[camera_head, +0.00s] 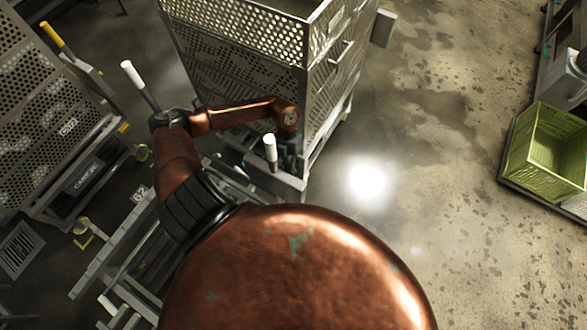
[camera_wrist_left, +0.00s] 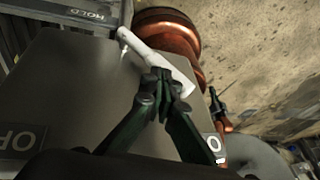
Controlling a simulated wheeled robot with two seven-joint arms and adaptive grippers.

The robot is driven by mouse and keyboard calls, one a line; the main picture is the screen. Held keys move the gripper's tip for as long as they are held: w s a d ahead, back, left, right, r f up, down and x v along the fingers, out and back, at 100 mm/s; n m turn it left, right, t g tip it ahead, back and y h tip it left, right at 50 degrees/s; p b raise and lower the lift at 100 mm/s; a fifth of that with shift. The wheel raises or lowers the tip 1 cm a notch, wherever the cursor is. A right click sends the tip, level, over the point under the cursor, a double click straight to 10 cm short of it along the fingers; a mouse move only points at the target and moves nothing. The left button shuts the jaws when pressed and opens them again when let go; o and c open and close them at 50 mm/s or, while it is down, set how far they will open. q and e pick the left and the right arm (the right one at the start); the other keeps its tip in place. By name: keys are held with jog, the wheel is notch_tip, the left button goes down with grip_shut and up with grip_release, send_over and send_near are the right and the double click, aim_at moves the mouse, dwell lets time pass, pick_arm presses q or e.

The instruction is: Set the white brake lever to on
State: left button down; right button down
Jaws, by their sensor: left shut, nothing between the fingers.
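A white lever handle (camera_head: 270,148) stands at the front corner of the perforated metal cart in the head view. In the left wrist view the white lever (camera_wrist_left: 172,70) slants across a grey plate (camera_wrist_left: 70,85). The plate carries a partly cut-off label beginning "OF" (camera_wrist_left: 18,139) at the left and one beginning "O" (camera_wrist_left: 213,142) at the right. My left gripper (camera_wrist_left: 157,82) is shut and empty, its tips in front of the lever; contact cannot be told. In the head view it is close to the lever's right side (camera_head: 288,152). A small dark part (camera_wrist_left: 215,103) may be my right gripper.
Another white-handled lever (camera_head: 132,73) rises behind my left arm's elbow, and a yellow-handled lever (camera_head: 52,36) is farther left. The tall perforated cart (camera_head: 245,70) stands behind my forearm. A green crate (camera_head: 550,145) is at the right. The floor between is open.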

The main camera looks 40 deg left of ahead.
pick_arm(q)
jog(key=shift+s+d+f, duration=0.2)
jog(key=shift+d+f, duration=0.05)
jog(key=shift+d, duration=0.1)
jog(key=shift+a+r, duration=0.25)
jog(key=shift+a, duration=0.1)
jog(key=a+v, duration=0.1)
jog(key=v, duration=1.2)
jog(key=shift+s+a+p, duration=0.25)
jog(key=shift+s+p, duration=0.1)
jog(key=shift+s, duration=0.05)
pick_arm(e)
jog(key=shift+w+a+r, duration=0.1)
jog(key=shift+w+r, duration=0.15)
jog(key=shift+r, duration=0.1)
pick_arm(q)
jog(key=shift+f, duration=0.1)
